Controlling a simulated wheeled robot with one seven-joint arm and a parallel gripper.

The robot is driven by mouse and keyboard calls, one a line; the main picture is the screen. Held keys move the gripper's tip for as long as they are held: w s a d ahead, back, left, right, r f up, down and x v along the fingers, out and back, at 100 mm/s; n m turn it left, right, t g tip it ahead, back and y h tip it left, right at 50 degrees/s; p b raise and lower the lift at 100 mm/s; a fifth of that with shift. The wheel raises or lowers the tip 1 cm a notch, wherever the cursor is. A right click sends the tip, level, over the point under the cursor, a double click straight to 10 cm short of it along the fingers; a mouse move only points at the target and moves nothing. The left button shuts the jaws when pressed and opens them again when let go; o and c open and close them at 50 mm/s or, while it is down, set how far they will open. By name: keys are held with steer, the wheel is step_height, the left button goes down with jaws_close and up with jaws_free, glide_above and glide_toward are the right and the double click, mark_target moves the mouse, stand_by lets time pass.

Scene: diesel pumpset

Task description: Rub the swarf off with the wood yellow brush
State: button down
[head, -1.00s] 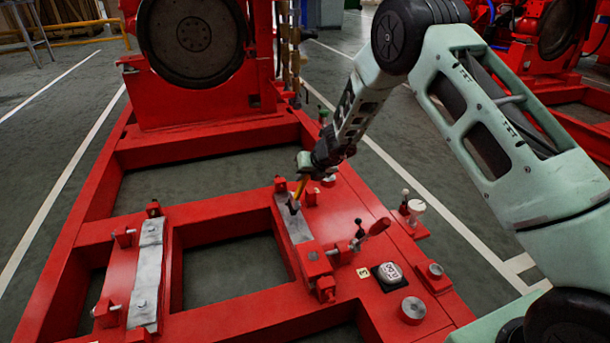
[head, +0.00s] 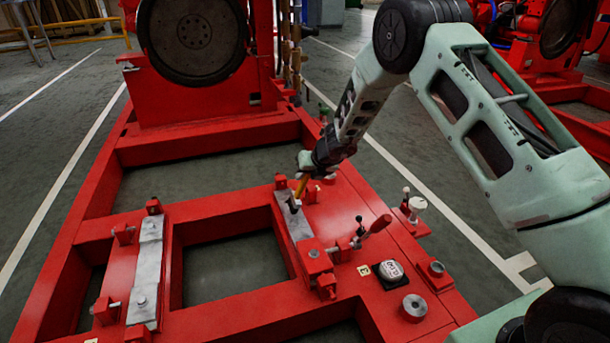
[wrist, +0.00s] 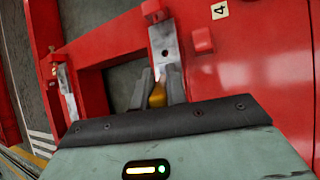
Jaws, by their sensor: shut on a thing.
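My gripper (head: 303,178) is shut on the yellow wooden brush (head: 300,188), which points down and tilts slightly. The brush's dark head (head: 293,205) is at the near metal pad (head: 297,224) on the right rail of the red frame; I cannot tell whether it touches. In the wrist view the yellow handle (wrist: 158,95) shows between my two grey fingers, above the same pad (wrist: 161,38). The swarf is too small to make out, and part of the pad is hidden by the brush and gripper.
A second metal pad (head: 147,270) lies on the left rail. Red clamp blocks and bolts stand around both pads. A large flywheel (head: 195,38) rises behind.

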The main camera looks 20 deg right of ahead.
steer(key=shift+f, duration=0.25)
steer(key=shift+s+b, duration=0.1)
steer(key=shift+b, duration=0.25)
